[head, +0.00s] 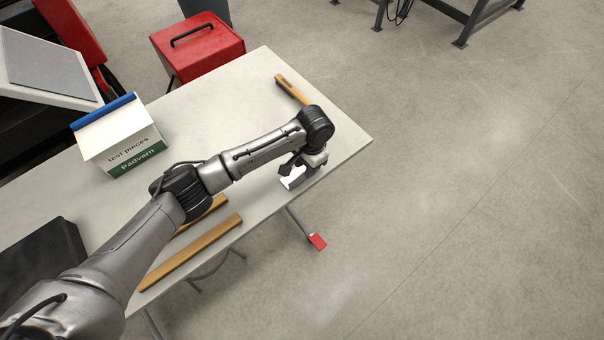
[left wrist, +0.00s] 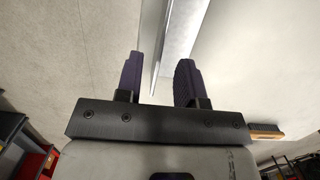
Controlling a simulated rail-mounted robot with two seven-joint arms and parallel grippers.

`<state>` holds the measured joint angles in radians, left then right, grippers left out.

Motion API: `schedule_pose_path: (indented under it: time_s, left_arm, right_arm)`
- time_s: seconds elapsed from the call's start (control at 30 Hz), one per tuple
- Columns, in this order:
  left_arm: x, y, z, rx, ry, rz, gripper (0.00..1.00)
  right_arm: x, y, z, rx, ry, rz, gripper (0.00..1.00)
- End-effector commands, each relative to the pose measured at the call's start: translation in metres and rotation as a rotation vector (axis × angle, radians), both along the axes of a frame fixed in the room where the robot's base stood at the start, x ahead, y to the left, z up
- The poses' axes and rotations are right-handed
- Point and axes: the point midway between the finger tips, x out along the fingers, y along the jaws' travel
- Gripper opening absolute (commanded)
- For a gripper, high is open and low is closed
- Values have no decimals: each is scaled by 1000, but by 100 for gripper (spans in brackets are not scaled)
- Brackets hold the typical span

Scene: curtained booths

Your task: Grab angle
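A shiny metal angle (head: 293,178) lies near the front right edge of the pale table, partly hidden by my left gripper (head: 301,166) in the head view. In the left wrist view the angle (left wrist: 184,32) shows as a bright flange with a thin upright edge. That edge stands between the two dark fingers of my left gripper (left wrist: 160,75), with visible gaps on both sides. The left gripper is open around it. The right gripper is not in view.
The table (head: 240,95) holds a white "test pieces" box (head: 125,140) with a blue bar on top. A red case (head: 198,48) stands behind the table.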

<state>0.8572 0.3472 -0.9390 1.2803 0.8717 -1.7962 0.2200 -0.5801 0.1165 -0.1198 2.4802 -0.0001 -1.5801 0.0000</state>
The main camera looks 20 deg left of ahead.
Motion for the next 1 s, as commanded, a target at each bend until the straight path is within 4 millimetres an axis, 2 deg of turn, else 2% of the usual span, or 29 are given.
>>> schedule_pose_path:
  time_s: [0.1,0.23,0.6,0.93,1.0]
  left_arm:
    - [-3,1,-18,2,4,1,35]
    - [-4,2,-30,1,2,0,35]
    - [-5,2,-35,1,0,0,34]
    - [-5,2,-35,1,0,0,3]
    - [-5,2,-35,1,0,0,0]
  right_arm:
    - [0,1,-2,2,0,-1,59]
    - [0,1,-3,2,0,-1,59]
    - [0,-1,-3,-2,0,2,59]
    - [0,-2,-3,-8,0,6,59]
    - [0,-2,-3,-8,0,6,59]
